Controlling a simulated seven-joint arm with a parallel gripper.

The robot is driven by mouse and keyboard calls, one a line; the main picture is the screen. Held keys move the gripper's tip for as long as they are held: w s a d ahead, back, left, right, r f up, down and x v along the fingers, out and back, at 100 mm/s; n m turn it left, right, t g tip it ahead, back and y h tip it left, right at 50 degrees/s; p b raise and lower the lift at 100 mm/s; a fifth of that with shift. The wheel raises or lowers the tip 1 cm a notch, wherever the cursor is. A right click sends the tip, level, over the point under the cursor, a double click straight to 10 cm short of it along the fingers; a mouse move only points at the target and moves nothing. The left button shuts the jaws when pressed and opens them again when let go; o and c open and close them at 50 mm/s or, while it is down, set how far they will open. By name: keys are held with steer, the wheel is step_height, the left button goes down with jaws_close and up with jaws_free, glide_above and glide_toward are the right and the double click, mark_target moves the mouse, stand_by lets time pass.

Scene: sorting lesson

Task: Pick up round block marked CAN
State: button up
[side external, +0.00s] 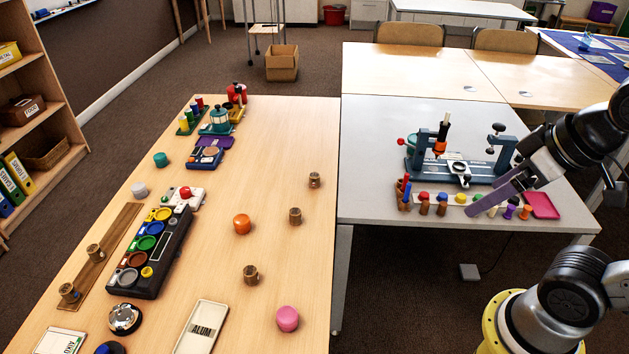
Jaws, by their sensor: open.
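Several small brown round blocks stand on the wooden table, and I cannot read CAN on any of them. One stands toward the back right (314,180), one below it (295,215), and one nearer the front (251,275). Two more brown round blocks, a farther one (95,253) and a nearer one (68,292), sit on a brown wooden strip (120,232) at the left. My gripper (488,199) is open over the grey table at the right, seen mostly edge-on, well away from these blocks. No block shows in it.
An orange round block (242,224) and a pink one (288,318) stand among the brown ones. A white ALUM tray (201,330) lies at the front. A black rack with coloured cups (172,262) stands left. A blue-grey fixture (460,168) and several pegs are near my gripper.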

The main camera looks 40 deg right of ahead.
steer(key=c, duration=0.4)
steer(key=shift+o, duration=0.2)
